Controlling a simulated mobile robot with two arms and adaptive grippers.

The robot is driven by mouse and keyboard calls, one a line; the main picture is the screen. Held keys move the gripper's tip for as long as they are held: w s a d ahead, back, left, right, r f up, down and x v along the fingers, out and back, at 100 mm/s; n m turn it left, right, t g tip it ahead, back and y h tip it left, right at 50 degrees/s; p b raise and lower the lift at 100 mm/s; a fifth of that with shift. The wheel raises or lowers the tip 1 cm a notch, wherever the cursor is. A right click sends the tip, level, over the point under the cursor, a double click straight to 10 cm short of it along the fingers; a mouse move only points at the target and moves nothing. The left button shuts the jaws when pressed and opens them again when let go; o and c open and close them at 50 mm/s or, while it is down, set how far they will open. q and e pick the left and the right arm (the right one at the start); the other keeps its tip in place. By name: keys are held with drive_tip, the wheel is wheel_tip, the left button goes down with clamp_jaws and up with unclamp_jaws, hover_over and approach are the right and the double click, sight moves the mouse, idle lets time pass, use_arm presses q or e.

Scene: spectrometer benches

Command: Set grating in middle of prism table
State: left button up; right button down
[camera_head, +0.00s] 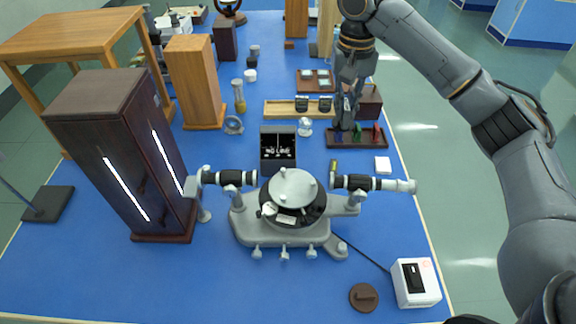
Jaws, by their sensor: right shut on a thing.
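The spectrometer (285,228) stands in the middle of the blue bench, with its round grey prism table (293,183) on top. Small posts stand on the prism table's rim and its middle is bare. My right gripper (345,121) points down at the dark slotted rack (366,139), behind and to the right of the spectrometer. It is shut on the grating, which its fingers mostly hide, at the left part of the rack. A green piece (357,131) and a red piece (376,133) stand in the rack beside the fingers. My left gripper is out of view.
The telescope (375,184) and collimator (228,177) flank the prism table. A black open box (278,158) stands just behind it. A tall dark lamp housing (125,160) stands left. A white box (415,282) and brown disc (364,297) lie front right. Bare bench lies front left.

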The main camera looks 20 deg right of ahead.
drive_tip(key=s+a+f+p, duration=0.1)
drive_tip(key=a+f, duration=0.1)
drive_tip(key=a, duration=0.2)
drive_tip(key=s+a+f+p, duration=0.1)
drive_tip(key=a+f, duration=0.2)
drive_tip(key=a, duration=0.1)
drive_tip(key=s+a+f+p, duration=0.1)
drive_tip(key=s+a+f, duration=0.1)
drive_tip(key=a+f, duration=0.1)
drive_tip(key=shift+a+f, duration=0.2)
drive_tip(key=shift+a, duration=0.35)
drive_tip(key=f, duration=0.1)
drive_tip(key=f+p, duration=0.1)
drive_tip(key=f, duration=0.1)
drive_tip(key=shift+s+a, duration=0.1)
drive_tip(key=shift+a, duration=0.2)
drive_tip(key=shift+f, duration=0.4)
use_arm(q)
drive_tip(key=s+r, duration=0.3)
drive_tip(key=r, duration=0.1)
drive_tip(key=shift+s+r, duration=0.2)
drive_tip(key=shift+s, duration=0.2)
drive_tip(key=shift+p, duration=0.35)
use_arm(e)
drive_tip(key=shift+f, duration=0.1)
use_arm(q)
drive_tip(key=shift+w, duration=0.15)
use_arm(e)
drive_tip(key=c, duration=1.4)
unclamp_jaws()
